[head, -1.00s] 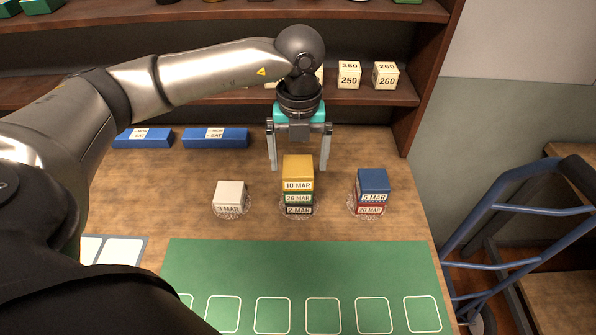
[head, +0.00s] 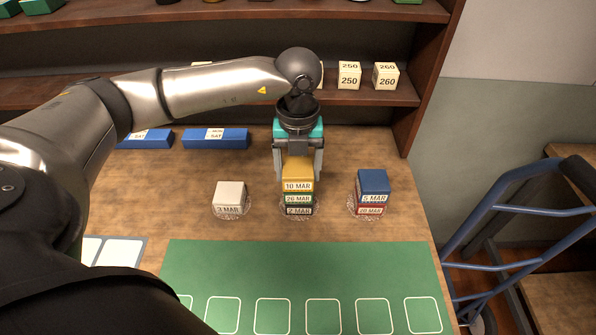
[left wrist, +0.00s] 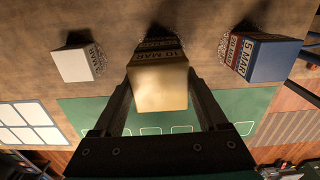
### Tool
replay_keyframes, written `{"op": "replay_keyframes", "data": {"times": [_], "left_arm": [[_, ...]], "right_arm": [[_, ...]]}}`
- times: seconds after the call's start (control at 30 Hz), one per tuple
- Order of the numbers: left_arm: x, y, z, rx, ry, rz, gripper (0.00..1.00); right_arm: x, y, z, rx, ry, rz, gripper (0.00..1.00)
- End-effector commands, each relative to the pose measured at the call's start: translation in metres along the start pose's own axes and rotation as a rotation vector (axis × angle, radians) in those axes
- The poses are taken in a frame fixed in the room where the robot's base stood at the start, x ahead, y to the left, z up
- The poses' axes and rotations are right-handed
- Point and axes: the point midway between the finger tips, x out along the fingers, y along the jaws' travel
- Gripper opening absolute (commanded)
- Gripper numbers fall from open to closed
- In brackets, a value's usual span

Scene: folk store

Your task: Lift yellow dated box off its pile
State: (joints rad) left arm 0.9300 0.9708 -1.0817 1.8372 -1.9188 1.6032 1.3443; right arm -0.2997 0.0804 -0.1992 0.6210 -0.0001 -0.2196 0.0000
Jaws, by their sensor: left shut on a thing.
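The yellow box (head: 297,176), labelled 10 MAR, is on top of the middle pile. Under it are a green box (head: 298,198) labelled 26 MAR and a dark box (head: 299,209) labelled 2 MAR. My left gripper (head: 299,172) comes down from above and behind, with one finger on each side of the yellow box, shut on it. In the left wrist view the yellow box (left wrist: 160,87) sits between the two fingers. I see no gap between the yellow box and the green one. My right gripper is not in view.
A white box (head: 229,196) labelled 3 MAR stands to the left. A blue box (head: 373,184) sits on a red box (head: 370,209) to the right. A green mat (head: 300,265) with white outlines lies in front. Shelves (head: 225,12) rise behind.

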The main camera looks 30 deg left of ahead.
Motion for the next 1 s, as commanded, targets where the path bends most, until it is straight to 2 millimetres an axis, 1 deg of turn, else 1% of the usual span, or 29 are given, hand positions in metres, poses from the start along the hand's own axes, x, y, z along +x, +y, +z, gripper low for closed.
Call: {"op": "replay_keyframes", "data": {"times": [0.03, 0.23, 0.5, 0.67, 0.77, 0.87, 0.97, 1.0], "left_arm": [[0.0, 0.0, 0.0, 0.0, 0.0, -0.001, 0.38], [0.0, 0.0, 0.0, 0.0, -0.001, -0.001, 0.16], [-0.002, 0.0, 0.0, 0.0, -0.001, -0.001, 0.15], [-0.012, -0.001, 0.001, 0.0, -0.003, -0.003, 0.15], [-0.026, -0.001, 0.001, -0.001, -0.004, -0.003, 0.15], [-0.047, -0.001, 0.001, -0.001, -0.005, -0.005, 0.15], [-0.075, -0.001, 0.002, 0.0, -0.007, -0.006, 0.15], [-0.087, -0.001, 0.001, 0.001, -0.006, -0.005, 0.15]], "right_arm": [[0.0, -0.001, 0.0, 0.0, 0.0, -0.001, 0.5], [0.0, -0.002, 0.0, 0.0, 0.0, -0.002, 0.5], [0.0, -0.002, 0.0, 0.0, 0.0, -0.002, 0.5], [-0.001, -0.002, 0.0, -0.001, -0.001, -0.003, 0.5], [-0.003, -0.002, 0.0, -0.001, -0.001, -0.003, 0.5], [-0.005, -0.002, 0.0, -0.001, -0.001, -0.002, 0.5], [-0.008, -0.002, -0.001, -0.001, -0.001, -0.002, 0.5], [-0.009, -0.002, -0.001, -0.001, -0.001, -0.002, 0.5]]}}
